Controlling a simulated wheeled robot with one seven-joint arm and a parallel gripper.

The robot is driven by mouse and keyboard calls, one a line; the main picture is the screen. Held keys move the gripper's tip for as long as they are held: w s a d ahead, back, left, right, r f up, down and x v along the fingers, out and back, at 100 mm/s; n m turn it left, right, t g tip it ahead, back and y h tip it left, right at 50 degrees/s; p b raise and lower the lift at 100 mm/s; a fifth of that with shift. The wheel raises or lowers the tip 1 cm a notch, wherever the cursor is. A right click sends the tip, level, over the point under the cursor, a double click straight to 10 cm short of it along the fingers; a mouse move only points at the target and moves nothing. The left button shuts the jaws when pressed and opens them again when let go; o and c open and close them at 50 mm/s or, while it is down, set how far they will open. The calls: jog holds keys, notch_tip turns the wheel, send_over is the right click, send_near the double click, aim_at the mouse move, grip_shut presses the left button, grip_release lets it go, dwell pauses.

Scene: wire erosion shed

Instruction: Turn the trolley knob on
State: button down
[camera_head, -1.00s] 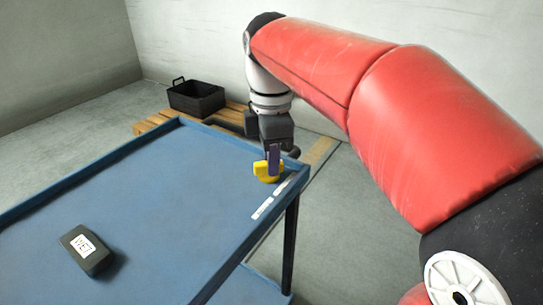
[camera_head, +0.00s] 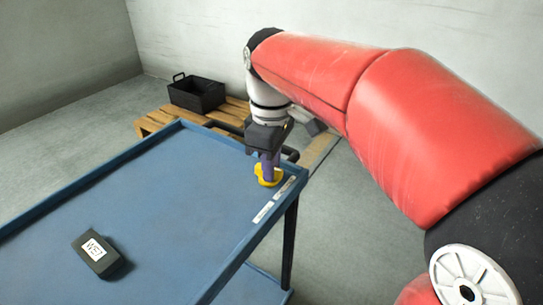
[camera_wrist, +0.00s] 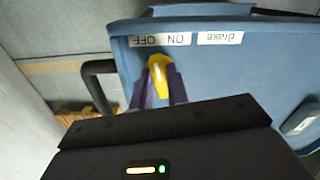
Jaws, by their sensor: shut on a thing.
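The yellow knob (camera_head: 267,181) sits on the blue trolley (camera_head: 150,200), at the corner of its top nearest my arm. My gripper (camera_head: 269,167) points down onto it, shut on it with purple fingers. In the wrist view the knob (camera_wrist: 159,72) is between the two fingers of my gripper (camera_wrist: 161,90). A "Brake" label (camera_wrist: 220,38) is beside that one. Both labels appear upside down. The fingers hide the knob's lower part.
A dark block with a white label (camera_head: 101,253) lies on the trolley top at the left. A black crate (camera_head: 197,95) stands on a wooden pallet (camera_head: 160,121) behind the trolley. A raised rim surrounds the trolley top, and most of its middle is clear.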

jog(key=m+p, duration=0.2)
jog(key=m, duration=0.3)
jog(key=shift+s+a+r+m, duration=0.1)
jog(key=shift+m, duration=0.2)
jog(key=m+p, duration=0.1)
jog(key=m, duration=0.4)
jog(key=shift+a, duration=0.1)
jog(key=shift+m, duration=0.4)
jog(key=c, duration=1.4)
grip_release()
jog(key=shift+o, duration=0.2)
notch_tip(320, 180, up, 8)
jog(key=shift+f+p, duration=0.15)
jog(key=shift+p, duration=0.55)
